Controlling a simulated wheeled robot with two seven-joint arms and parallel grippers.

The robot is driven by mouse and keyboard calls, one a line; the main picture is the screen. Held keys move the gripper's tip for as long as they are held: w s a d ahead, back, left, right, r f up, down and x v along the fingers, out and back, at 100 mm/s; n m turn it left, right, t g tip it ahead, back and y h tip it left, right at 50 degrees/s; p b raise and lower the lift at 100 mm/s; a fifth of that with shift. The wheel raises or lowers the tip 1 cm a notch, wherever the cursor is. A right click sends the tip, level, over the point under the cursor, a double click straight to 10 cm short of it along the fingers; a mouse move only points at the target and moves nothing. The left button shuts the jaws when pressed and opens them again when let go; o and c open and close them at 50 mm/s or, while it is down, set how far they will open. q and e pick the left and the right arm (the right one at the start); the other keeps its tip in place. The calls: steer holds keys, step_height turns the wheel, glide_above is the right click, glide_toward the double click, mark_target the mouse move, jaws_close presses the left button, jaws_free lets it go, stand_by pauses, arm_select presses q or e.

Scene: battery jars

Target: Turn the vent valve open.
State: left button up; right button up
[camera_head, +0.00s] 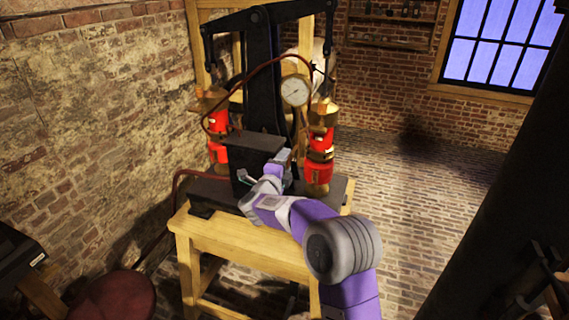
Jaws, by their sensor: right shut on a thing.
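A black pump-like machine (263,62) stands on a wooden table (235,232), with a round white gauge (295,91) on its right side. My right gripper (250,180) is at the front of the machine, low beside its black block (255,142). It is shut on a small part there, mostly hidden by the gripper and wrist. The vent valve cannot be made out clearly; its handle appears to be in the jaws, and its angle cannot be told. My left gripper is not in view.
Red and brass cylinders stand left (219,122) and right (320,140) of the machine. A dark red hose (178,190) runs down its left side. A round red seat (122,298) is at lower left. The brick floor at right is clear.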

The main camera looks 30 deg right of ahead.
steer(key=o, duration=1)
steer(key=shift+o, duration=0.2)
steer(key=v, duration=0.7)
steer(key=shift+s+a+b, duration=0.2)
steer(key=shift+s+b, duration=0.05)
steer(key=shift+b, duration=0.05)
